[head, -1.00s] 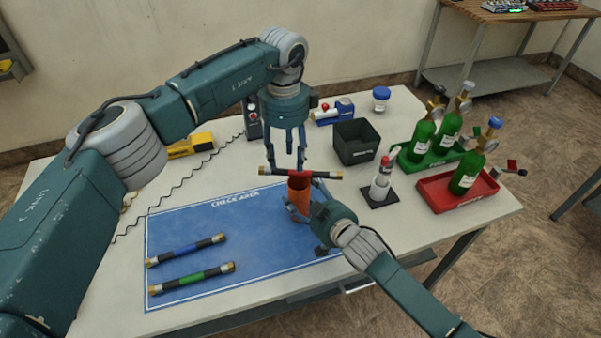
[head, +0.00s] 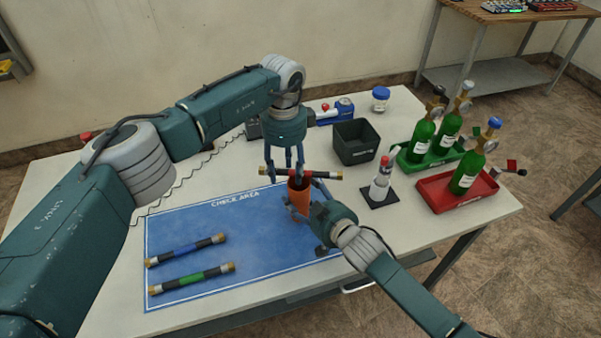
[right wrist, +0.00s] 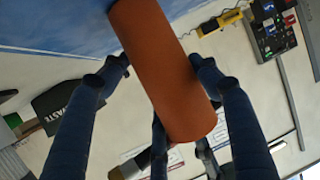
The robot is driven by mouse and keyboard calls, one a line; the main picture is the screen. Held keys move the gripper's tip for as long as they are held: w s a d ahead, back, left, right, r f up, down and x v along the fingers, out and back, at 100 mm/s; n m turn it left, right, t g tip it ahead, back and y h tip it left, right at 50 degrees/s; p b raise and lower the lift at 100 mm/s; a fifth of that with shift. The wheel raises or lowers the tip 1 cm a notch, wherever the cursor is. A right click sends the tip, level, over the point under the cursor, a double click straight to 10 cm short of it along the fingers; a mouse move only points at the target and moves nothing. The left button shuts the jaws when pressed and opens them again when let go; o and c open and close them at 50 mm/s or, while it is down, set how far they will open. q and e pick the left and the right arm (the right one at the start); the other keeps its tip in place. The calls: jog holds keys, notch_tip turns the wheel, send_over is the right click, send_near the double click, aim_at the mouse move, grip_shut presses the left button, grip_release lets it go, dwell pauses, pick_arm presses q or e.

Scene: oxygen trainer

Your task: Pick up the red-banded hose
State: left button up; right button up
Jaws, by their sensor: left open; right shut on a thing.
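The red-banded hose (head: 320,174) is a short dark tube with brass ends and a red middle. My right gripper (head: 305,210) is shut on the orange cup, which fills the middle of the right wrist view (right wrist: 165,75) between the fingers. Its far fingers are partly hidden in the head view.
A blue-banded hose (head: 187,250) and a green-banded hose (head: 192,278) lie on the blue check area mat (head: 250,255). A black bin (head: 356,145), a white bottle (head: 381,182) and green cylinders in green and red trays (head: 450,200) stand to the right.

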aim_at(287, 172)
pick_arm(q)
jog(key=shift+f, duration=0.15)
grip_shut()
dwell(0.4)
notch_tip(287, 172, up, 10)
jog(key=shift+r, duration=0.25)
